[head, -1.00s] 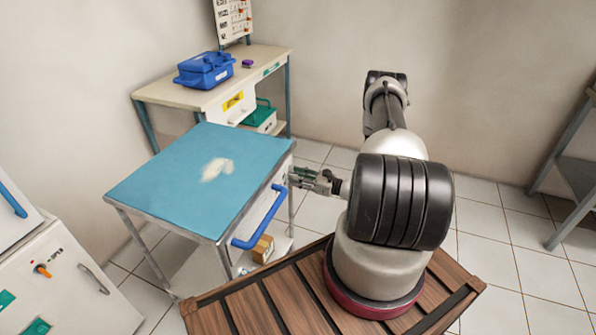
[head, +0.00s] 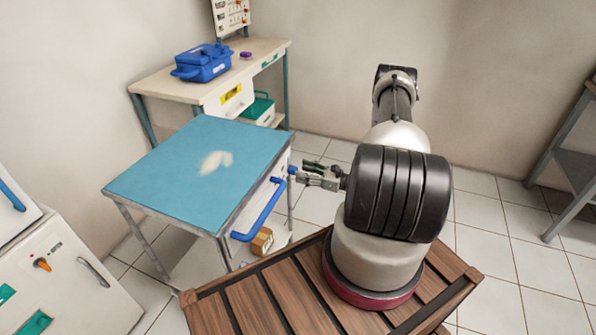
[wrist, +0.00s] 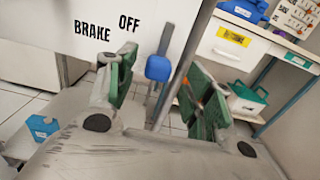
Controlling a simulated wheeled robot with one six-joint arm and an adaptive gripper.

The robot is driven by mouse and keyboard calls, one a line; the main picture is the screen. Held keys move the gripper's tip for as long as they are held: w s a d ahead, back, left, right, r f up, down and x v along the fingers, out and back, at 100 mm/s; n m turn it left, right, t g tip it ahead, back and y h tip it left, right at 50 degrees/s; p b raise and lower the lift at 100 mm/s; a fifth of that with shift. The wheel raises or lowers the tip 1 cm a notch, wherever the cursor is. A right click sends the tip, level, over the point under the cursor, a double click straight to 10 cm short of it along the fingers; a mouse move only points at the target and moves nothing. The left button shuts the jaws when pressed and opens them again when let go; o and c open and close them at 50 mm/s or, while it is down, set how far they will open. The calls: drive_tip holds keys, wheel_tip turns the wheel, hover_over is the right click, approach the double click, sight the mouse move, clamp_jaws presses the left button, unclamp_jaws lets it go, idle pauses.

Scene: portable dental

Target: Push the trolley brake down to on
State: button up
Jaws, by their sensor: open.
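The trolley (head: 190,160) has a blue top and a metal frame, and its blue push handle (head: 262,212) faces my base. In the wrist view its white panel (wrist: 140,15) is lettered BRAKE and OFF. The blue brake knob (wrist: 158,68) stands beside the OFF lettering on a thin stem. It also shows at the trolley's right corner in the head view (head: 292,169). My gripper (head: 308,174) is open beside that corner. In the wrist view the knob appears between its green-padded fingers (wrist: 160,88), beyond them; contact cannot be told.
A bench (head: 262,62) with a blue case (head: 203,63) stands behind the trolley. A white cabinet (head: 65,280) is at the lower left. A cardboard box (head: 261,242) sits low under the trolley handle. Tiled floor (head: 490,240) is clear on the right.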

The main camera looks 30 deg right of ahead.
drive_tip(key=v, duration=0.8)
drive_tip(key=shift+s+d, duration=0.15)
drive_tip(key=shift+s, duration=0.1)
drive_tip(key=shift+f, duration=0.1)
drive_tip(key=s+a+f+n+g+y, duration=0.2)
drive_tip(key=s+a+g, duration=0.25)
drive_tip(key=s, duration=0.25)
drive_tip(key=s+a+r+n+g, duration=0.2)
drive_tip(key=s+r+n+g, duration=0.3)
drive_tip(key=s+r+g, duration=0.15)
drive_tip(key=s+r+n+g+h, duration=0.35)
drive_tip(key=r+n, duration=0.35)
drive_tip(key=r, duration=0.6)
drive_tip(key=s+r+n+g+h, duration=0.2)
drive_tip(key=r+n+h, duration=0.4)
drive_tip(key=r, duration=0.6)
drive_tip(key=s+a+r+n+t+h, duration=0.1)
drive_tip(key=a+r+n+t, duration=0.2)
drive_tip(key=r, duration=0.5)
drive_tip(key=s+a+r+n+t+h, duration=0.1)
drive_tip(key=a+r+n+t+h, duration=0.1)
drive_tip(key=r, duration=0.7)
drive_tip(key=a+n+t, duration=0.1)
drive_tip(key=a+n, duration=0.1)
drive_tip(key=n, duration=0.1)
drive_tip(key=shift+s+a+t, duration=0.35)
drive_tip(key=shift+s+a, duration=0.05)
